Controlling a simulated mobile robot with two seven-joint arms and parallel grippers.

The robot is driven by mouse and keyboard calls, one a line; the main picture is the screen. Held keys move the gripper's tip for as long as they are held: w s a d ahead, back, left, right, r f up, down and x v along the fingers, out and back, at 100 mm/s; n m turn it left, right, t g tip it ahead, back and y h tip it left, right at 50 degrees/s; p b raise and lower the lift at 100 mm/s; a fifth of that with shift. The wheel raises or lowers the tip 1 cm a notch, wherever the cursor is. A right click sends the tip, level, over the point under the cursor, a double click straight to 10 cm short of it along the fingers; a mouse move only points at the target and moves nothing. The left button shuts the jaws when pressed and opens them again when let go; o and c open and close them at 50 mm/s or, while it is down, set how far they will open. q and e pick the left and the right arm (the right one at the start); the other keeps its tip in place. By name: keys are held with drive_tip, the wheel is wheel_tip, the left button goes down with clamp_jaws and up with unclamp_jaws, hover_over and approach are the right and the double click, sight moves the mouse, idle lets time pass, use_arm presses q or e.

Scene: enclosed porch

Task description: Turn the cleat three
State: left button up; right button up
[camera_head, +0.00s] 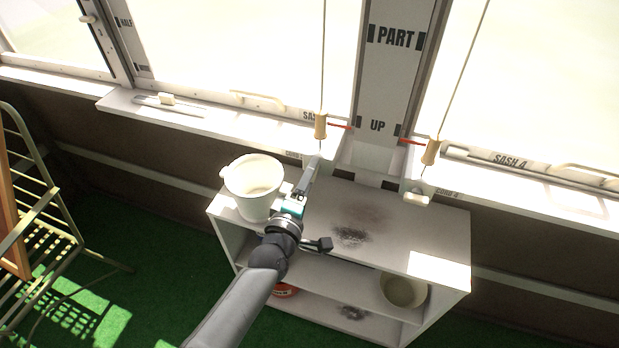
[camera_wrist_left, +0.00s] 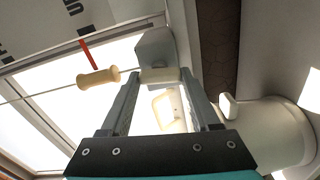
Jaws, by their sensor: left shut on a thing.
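My left gripper (camera_head: 313,162) reaches over the white shelf to the sill below the middle window. In the left wrist view the left gripper (camera_wrist_left: 160,77) is shut on a small cream piece, which I take to be cleat three (camera_wrist_left: 160,75), in front of a grey block (camera_wrist_left: 153,45). In the head view the gripper mostly hides this cleat. A cord with a wooden toggle (camera_head: 320,126) hangs just above, level with a red pointer (camera_head: 340,127). The toggle also shows in the left wrist view (camera_wrist_left: 97,78). My right gripper is not in view.
A white bucket (camera_head: 252,187) stands on the white shelf unit (camera_head: 300,220), left of my gripper. To the right, a second toggle (camera_head: 431,152) hangs above another cleat (camera_head: 415,198). A folding chair (camera_head: 30,200) stands at the left.

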use_arm(q)
drive_tip(key=shift+f+n, duration=0.1)
drive_tip(key=shift+n, duration=0.7)
drive_tip(key=o, duration=1.4)
drive_tip(key=shift+c, duration=0.2)
drive_tip(key=p+v, duration=0.1)
drive_tip(key=v, duration=1.4)
drive_tip(key=shift+s, duration=0.15)
